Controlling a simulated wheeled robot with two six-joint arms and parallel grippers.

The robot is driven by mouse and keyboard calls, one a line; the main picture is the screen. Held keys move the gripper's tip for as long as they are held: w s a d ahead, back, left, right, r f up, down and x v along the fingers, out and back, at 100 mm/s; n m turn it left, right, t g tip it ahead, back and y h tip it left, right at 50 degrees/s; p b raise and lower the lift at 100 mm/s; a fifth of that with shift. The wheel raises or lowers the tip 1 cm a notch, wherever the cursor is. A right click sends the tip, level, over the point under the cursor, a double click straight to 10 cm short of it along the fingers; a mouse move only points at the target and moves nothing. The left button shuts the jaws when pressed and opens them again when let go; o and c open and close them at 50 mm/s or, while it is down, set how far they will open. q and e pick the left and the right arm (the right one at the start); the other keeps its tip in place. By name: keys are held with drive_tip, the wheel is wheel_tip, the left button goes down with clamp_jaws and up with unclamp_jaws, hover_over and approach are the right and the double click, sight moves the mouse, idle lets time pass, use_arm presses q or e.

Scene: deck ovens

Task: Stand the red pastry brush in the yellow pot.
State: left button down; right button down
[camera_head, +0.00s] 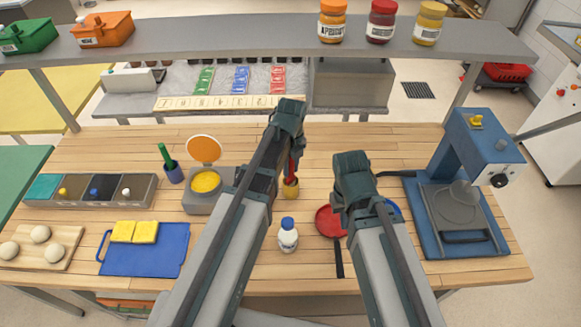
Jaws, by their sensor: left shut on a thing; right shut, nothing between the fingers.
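My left gripper (296,150) is shut on the red pastry brush (293,170), which shows as a narrow upright red strip beside my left arm. The yellow pot (291,189) stands on the wooden table directly below the brush, partly hidden by my arm. The brush's lower end meets the pot's mouth in the picture; I cannot tell whether it rests on the bottom. My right gripper (352,178) is shut and empty, to the right of the pot and above the table.
A white bottle with a blue cap (288,235) and a red pan (330,221) stand near the pot.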

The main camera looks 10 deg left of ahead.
use_arm(q)
drive_tip(key=c, duration=0.6)
unclamp_jaws()
drive_tip(key=shift+r, duration=0.15)
wheel_tip(320, 180, up, 14)
drive_tip(key=p, duration=1.4)
drive_tip(key=shift+s+d+f, duration=0.1)
drive_tip(key=shift+f, duration=0.1)
drive_tip(key=shift+f, duration=0.1)
